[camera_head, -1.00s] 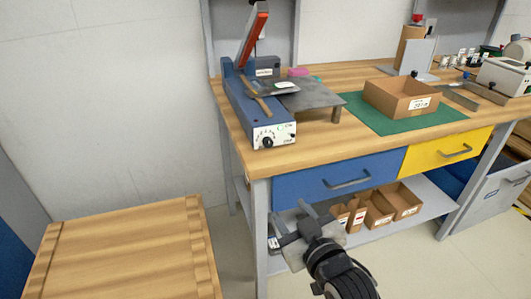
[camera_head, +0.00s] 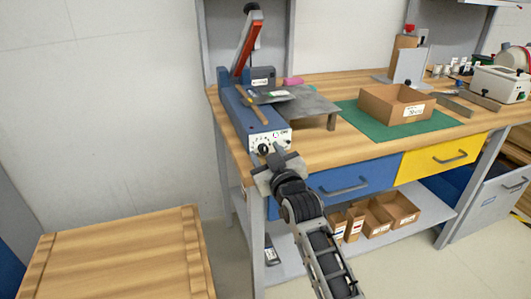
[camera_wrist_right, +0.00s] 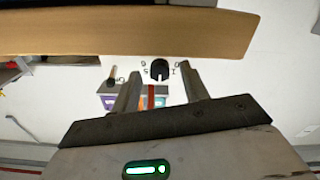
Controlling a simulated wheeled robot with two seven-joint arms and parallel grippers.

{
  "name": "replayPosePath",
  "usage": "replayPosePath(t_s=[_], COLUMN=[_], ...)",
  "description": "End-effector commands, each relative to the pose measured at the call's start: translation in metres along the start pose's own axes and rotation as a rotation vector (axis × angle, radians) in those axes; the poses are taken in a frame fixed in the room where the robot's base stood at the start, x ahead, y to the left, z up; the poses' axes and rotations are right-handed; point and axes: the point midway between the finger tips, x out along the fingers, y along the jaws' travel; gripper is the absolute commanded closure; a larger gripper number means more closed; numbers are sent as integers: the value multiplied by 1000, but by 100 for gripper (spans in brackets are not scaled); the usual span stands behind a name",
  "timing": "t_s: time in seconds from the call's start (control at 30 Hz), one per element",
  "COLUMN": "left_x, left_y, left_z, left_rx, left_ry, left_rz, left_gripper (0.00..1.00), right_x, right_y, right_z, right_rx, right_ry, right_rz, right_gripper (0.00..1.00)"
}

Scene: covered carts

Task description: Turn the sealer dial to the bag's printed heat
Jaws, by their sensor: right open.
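The blue sealer (camera_head: 238,110) stands at the bench's left end, its red-edged arm (camera_head: 246,47) raised. Its black dial (camera_head: 263,149) is on the white front panel. In the right wrist view the dial (camera_wrist_right: 159,70) shows a notch, with small digits around it too blurred to read surely. My right gripper (camera_head: 272,155) is open just in front of the panel. In the wrist view the dial appears between its fingertips (camera_wrist_right: 162,74), and I cannot tell whether they touch it. A flat grey bag (camera_head: 268,96) with a white label lies across the sealer; its print is unreadable. My left gripper is out of view.
A metal plate stand (camera_head: 310,104) is beside the sealer. An open cardboard box (camera_head: 395,105) sits on a green mat (camera_head: 362,123). Blue (camera_head: 350,178) and yellow (camera_head: 440,160) drawers are below the top. A wooden surface (camera_head: 115,258) lies at lower left.

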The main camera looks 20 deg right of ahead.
Motion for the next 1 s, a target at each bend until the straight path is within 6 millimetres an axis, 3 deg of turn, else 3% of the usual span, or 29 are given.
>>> replayPosePath(t_s=[0.13,0.43,0.6,1.0], left_x=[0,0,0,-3], left_y=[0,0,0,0], left_z=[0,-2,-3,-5], left_rx=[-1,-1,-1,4], left_ry=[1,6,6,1], left_rz=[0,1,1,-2], left_gripper=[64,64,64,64], right_x=[10,11,11,11], right_y=[0,0,0,0], right_z=[0,0,0,-1], right_rx=[1,1,1,57], right_ry=[-1,0,0,0], right_rz=[0,0,-1,-1], right_gripper=[55,55,100,100])
